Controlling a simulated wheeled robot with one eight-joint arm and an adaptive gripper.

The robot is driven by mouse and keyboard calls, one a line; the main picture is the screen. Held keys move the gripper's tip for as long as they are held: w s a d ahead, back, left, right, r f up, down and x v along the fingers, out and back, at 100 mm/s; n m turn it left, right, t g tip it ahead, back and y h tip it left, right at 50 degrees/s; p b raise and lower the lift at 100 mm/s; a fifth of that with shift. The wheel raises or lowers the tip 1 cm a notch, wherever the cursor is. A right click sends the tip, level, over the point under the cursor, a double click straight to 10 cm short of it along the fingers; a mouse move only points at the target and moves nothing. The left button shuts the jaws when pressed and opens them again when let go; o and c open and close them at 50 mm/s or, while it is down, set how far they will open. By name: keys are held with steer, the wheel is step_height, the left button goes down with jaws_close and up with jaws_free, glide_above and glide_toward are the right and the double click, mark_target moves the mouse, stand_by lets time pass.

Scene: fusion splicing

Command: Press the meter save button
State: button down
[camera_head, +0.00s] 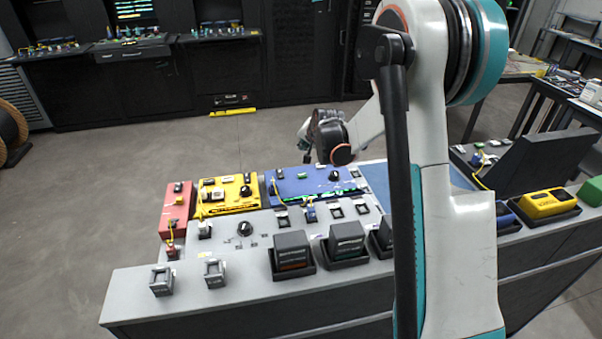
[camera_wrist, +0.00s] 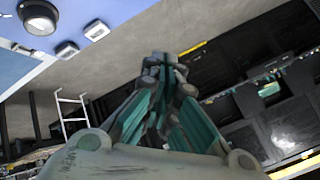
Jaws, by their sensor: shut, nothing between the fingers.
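My gripper (camera_wrist: 165,62) is shut and empty, its fingertips together in the wrist view. In the head view my gripper (camera_head: 306,150) hangs above the back of the bench, over the blue device (camera_head: 300,188). The blue device has a dark knob (camera_head: 335,174) and small buttons on top. The fingertips appear apart from the panel. I cannot tell which device is the meter or which button is its save button.
A yellow device (camera_head: 228,191) and a red device (camera_head: 176,208) stand left of the blue one. Dark holders (camera_head: 292,250) line the grey bench (camera_head: 190,304) front. My arm hides part of the bench at right. Open floor (camera_head: 100,190) lies at left.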

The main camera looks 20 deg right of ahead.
mark_target(305, 174)
steer(key=shift+f, duration=0.15)
steer(key=shift+f+b, duration=2.85)
steer(key=shift+f, duration=1.45)
steer(key=shift+f, duration=0.1)
steer(key=shift+f+b, duration=0.25)
steer(key=shift+b, duration=0.1)
steer(key=shift+f+b, duration=0.35)
steer(key=shift+f, duration=0.15)
steer(key=shift+r, duration=0.15)
steer(key=shift+r+p, duration=0.5)
steer(key=shift+r, duration=0.25)
